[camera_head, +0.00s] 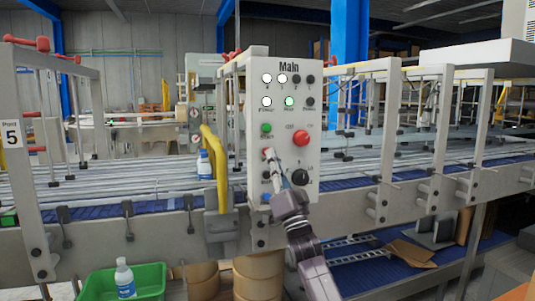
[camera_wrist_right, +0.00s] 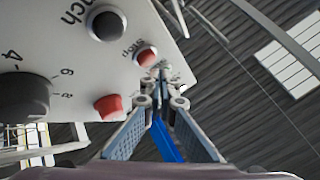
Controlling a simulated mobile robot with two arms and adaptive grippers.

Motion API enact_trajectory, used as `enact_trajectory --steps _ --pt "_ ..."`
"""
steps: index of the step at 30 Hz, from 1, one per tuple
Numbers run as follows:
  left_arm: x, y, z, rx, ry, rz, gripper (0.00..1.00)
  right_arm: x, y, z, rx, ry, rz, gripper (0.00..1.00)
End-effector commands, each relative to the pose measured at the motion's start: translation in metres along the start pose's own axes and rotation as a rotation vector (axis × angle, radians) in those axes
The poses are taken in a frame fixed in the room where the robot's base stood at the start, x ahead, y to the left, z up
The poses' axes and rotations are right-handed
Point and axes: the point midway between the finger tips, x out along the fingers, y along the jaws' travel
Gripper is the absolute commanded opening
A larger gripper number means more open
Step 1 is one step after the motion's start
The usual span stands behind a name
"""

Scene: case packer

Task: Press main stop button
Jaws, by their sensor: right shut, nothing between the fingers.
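The grey panel headed "Main" (camera_head: 259,90) stands upright in the middle of the head view. A small red button (camera_head: 266,151) is on its left column, partly covered by my fingertips. In the right wrist view a red button (camera_wrist_right: 147,56) with lettering that looks like "Stop" sits just beyond the fingertips. My right gripper (camera_head: 271,160) is shut and empty, its tips close to the panel face; it also shows in the wrist view (camera_wrist_right: 160,78). I cannot tell whether the tips touch the button. My left gripper is not in view.
A larger red mushroom button (camera_head: 301,138), a green button (camera_head: 266,128) and a black knob (camera_head: 299,177) are on the same panel. A yellow handle (camera_head: 215,165) is left of it. Conveyor rails (camera_head: 110,180) run behind. A green bin (camera_head: 150,274) stands below left.

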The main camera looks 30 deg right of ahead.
Motion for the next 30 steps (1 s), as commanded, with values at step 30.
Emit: enact_trajectory --steps 30 --pt "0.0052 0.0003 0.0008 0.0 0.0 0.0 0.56 0.0088 0.0058 0.0056 0.0 0.001 -0.001 0.0"
